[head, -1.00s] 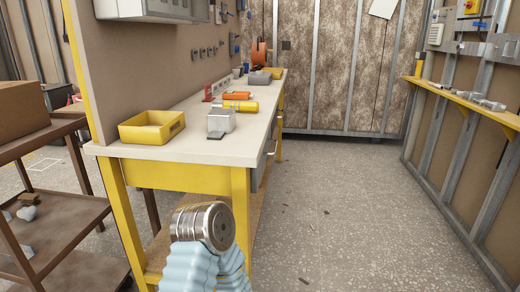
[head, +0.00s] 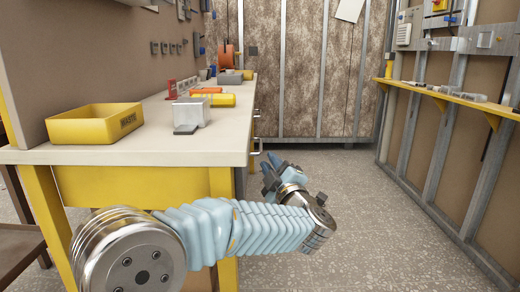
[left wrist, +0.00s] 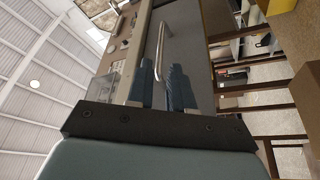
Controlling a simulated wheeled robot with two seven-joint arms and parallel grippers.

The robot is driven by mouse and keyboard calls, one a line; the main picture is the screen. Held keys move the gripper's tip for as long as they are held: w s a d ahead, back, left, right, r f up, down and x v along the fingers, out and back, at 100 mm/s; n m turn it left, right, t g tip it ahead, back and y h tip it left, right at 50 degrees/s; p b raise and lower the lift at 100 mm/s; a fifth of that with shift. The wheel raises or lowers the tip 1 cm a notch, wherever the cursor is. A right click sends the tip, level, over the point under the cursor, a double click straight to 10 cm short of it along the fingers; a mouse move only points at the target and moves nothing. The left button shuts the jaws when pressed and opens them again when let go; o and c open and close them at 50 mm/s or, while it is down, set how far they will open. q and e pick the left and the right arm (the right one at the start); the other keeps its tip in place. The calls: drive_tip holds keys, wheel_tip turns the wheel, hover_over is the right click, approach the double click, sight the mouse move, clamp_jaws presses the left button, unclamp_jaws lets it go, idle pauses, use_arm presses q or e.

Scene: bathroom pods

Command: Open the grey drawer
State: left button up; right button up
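The grey drawer (left wrist: 195,52) is in the side of the workbench, and its front looks closed. Its metal bar handle (left wrist: 158,52) stands out from the front. In the head view the drawer front is nearly edge-on, with a handle (head: 258,147) at the bench's right side. My left gripper (head: 268,165) is beside that side, low and near the handle. In the left wrist view its blue-grey fingers (left wrist: 160,78) are apart with nothing between them, and the handle lies just beyond the fingertips. My right gripper is not in view.
The floor (head: 340,220) to the right is clear up to a wall shelf (head: 450,95). A brown cart (head: 20,250) stands at left.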

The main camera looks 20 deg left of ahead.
sight(261, 146)
use_arm(q)
drive_tip(key=x, duration=0.8)
drive_tip(key=shift+w+f, duration=0.1)
drive_tip(key=shift+w, duration=0.05)
clamp_jaws()
